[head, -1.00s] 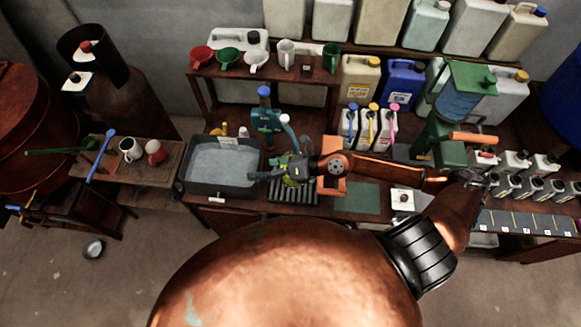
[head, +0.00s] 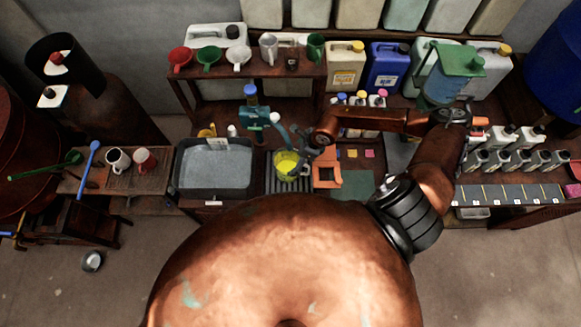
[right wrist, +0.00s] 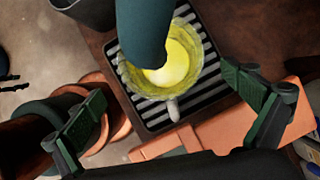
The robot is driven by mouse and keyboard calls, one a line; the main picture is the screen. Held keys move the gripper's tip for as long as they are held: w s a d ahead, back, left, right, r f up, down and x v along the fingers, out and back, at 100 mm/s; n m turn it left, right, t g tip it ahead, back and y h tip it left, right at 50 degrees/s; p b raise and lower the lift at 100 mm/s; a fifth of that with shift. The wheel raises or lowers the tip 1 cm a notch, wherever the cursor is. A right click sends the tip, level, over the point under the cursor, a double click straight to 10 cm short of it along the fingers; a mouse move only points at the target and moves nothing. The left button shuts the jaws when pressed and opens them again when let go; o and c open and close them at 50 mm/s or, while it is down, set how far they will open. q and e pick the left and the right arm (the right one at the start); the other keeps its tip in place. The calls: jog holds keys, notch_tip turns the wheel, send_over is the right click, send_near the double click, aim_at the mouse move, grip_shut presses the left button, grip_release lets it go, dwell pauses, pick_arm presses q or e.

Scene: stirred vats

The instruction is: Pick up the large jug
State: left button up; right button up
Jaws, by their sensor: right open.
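A jug (head: 283,171) holding bright yellow liquid stands upright on a dark slatted grate (head: 268,184), under the blue-green tap (head: 253,117). I take it to be the large jug. In the right wrist view the clear jug (right wrist: 140,88) shows from above, its handle toward the camera and the tap's spout covering part of its mouth. My right gripper (head: 303,148) is at the jug's back right in the head view. In the right wrist view the gripper (right wrist: 165,85) is open and empty, its fingers spread either side of the jug. My left gripper is not in view.
A basin of grey liquid (head: 178,180) stands left of the grate, and an orange frame (head: 322,181) right of it. Behind are a shelf (head: 260,73) with funnels and jugs, and small bottles. A white mug (head: 118,161) and a red mug (head: 145,161) stand far left.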

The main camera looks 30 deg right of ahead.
jog(key=x, duration=0.3)
jog(key=shift+w, duration=0.15)
jog(key=shift+c, duration=0.4)
jog(key=shift+w, duration=0.15)
jog(key=c, duration=0.9)
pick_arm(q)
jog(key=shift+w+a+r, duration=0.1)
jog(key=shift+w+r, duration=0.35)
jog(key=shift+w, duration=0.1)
pick_arm(e)
jog(key=c, duration=1)
